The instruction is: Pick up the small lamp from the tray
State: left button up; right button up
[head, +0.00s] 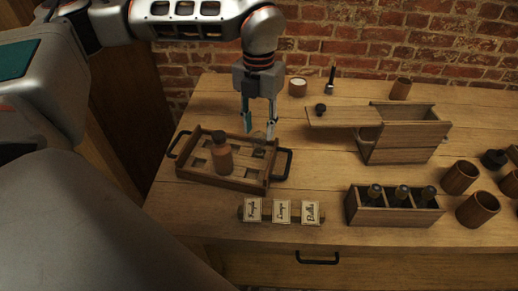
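The wooden tray (212,179) with dark handles stands at the left of the table. A small lamp (259,138) with a clear glass bulb and a dark base sits in the tray's back right part. My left gripper (258,133) points down over that corner, its two fingers apart. The fingertips are around or just above the bulb; I cannot tell whether they touch it. My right gripper is not in view.
Three labelled cards (282,212) stand in front. A divided box with dark bottles (394,207) is at the front right. A larger wooden box (405,143) with its lid slid left is behind it. Several wooden cups (478,209) stand far right. A brick wall closes the back.

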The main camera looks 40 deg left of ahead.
pick_arm(q)
grip_shut()
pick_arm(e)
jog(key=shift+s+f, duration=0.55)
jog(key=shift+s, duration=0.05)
